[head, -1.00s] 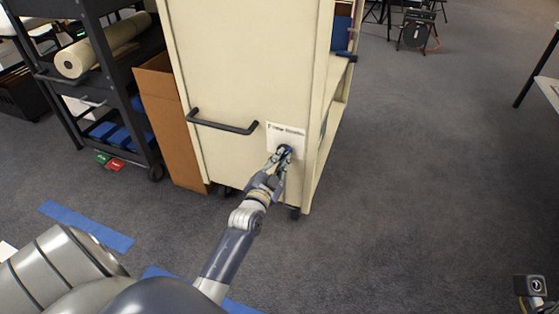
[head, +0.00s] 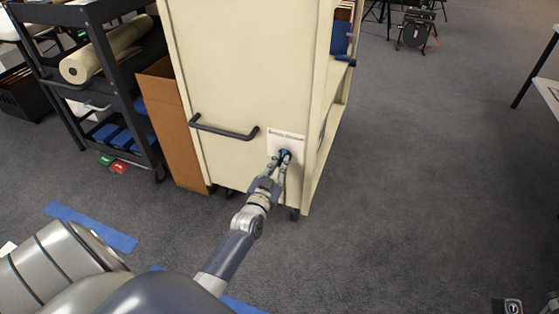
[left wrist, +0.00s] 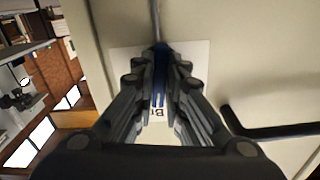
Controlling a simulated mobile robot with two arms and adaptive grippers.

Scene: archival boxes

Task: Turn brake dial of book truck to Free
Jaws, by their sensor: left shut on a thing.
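The book truck (head: 240,90) is a tall cream cabinet with its end panel facing me. A white label plate (head: 272,143) sits low on that panel near the right edge. The blue brake dial (head: 286,153) is on this plate. My left gripper (head: 284,159) is at the dial, its fingers closed on it from both sides. In the left wrist view the blue dial (left wrist: 160,75) shows between the dark fingers, with the white plate (left wrist: 196,62) behind. Only part of the label's lettering shows there, so the dial's setting cannot be read. My right gripper does not show clearly.
A black handle (head: 224,130) sticks out of the panel left of the dial; it also shows in the left wrist view (left wrist: 270,130). A brown cardboard sheet (head: 172,130) and a dark shelf cart (head: 100,80) stand left. The carpet to the right is clear.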

